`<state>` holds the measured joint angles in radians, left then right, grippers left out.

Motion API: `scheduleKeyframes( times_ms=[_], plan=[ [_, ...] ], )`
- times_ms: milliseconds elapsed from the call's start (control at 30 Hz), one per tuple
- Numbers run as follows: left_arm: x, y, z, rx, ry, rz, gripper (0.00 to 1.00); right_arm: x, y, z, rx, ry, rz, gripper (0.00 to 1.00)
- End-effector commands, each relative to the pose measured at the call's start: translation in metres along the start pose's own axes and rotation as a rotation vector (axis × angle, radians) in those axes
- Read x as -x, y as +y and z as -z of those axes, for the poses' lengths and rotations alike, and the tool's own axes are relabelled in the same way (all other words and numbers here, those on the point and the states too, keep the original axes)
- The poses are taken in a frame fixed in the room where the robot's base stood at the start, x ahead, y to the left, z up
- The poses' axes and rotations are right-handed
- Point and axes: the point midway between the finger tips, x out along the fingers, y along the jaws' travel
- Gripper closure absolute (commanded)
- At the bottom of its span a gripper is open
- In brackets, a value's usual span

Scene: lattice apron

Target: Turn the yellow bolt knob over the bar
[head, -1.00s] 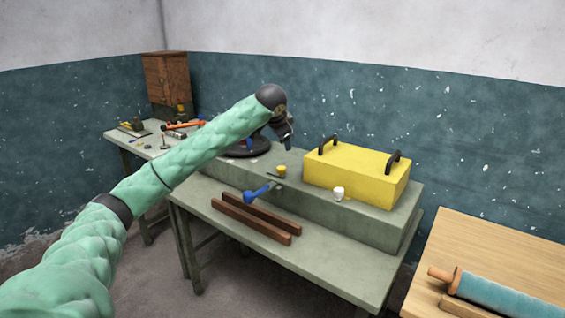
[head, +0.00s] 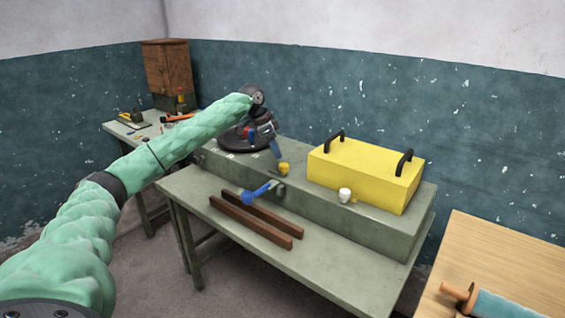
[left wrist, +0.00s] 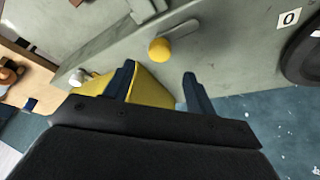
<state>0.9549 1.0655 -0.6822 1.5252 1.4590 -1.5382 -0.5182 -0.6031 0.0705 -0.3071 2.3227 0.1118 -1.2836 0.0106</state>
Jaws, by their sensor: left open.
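The yellow bolt knob (head: 284,169) stands on the raised grey-green block. It also shows in the left wrist view (left wrist: 159,49) as a round yellow ball. A short grey bar (left wrist: 184,28) lies beside it, partly behind it; whether they touch I cannot tell. My left gripper (head: 277,151) is just above and slightly left of the knob in the head view. In the left wrist view its two dark blue fingers (left wrist: 158,73) are apart and empty, and the knob appears just beyond the gap between their tips. My right gripper is in neither view.
A yellow box (head: 350,172) with black handles and a white knob (head: 345,194) are right of the yellow knob. A blue handle (head: 257,193) sticks out in front. Two brown strips (head: 240,220) lie on the lower table. A dark round dial (head: 232,146) is left.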

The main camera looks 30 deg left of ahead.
Motion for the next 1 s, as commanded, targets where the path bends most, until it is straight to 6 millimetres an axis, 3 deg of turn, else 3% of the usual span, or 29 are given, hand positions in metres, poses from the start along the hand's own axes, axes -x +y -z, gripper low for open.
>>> scheduleKeyframes(
  times_ms=[400, 833, 867, 1000],
  plan=[
    [-0.056, 0.0, 0.0, 0.001, -0.001, 0.0, 0.44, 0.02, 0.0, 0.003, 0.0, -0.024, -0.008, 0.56],
    [-0.067, 0.0, 0.0, 0.001, 0.0, 0.002, 0.44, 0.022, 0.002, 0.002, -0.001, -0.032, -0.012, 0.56],
    [-0.067, 0.0, 0.0, 0.001, 0.0, 0.002, 0.46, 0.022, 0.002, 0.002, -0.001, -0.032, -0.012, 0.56],
    [-0.067, 0.0, 0.0, 0.001, 0.0, 0.002, 0.73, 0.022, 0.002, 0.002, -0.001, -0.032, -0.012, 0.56]
  ],
)
